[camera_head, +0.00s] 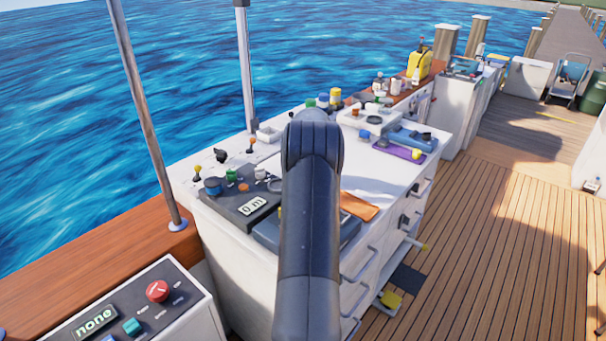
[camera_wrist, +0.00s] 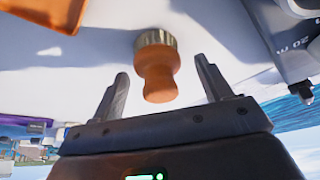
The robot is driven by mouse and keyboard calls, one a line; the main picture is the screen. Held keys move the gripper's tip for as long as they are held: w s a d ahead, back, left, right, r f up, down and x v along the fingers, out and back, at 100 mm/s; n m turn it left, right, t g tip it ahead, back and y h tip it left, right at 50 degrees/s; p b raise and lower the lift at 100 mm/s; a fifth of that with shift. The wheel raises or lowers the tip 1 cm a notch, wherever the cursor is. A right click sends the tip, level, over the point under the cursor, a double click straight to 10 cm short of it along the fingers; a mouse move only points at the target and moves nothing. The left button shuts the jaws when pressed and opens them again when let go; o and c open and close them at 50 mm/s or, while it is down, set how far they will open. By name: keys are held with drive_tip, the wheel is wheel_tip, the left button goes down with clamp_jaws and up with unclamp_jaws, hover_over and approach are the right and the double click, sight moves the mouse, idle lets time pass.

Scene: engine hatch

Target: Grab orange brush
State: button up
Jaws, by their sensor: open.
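The orange brush (camera_wrist: 158,76) shows in the wrist view, with a rounded orange handle and a pale, ridged bristle end against a white surface. My gripper (camera_wrist: 162,82) is open, one finger on each side of the brush. The handle end lies between the fingertips, with a gap to each finger. The bristle end points away from my gripper. In the head view my dark arm covers the middle of the white counter (camera_head: 400,176), and I cannot make out the brush or the gripper there.
An orange cloth (camera_head: 358,206) lies on the counter right of my arm. A blue tool and a purple tray (camera_head: 398,149) lie farther back, near several bottles and jars.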

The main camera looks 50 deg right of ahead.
drive_tip(key=shift+c, duration=0.3)
drive_tip(key=c, duration=1)
drive_tip(key=shift+c, duration=0.2)
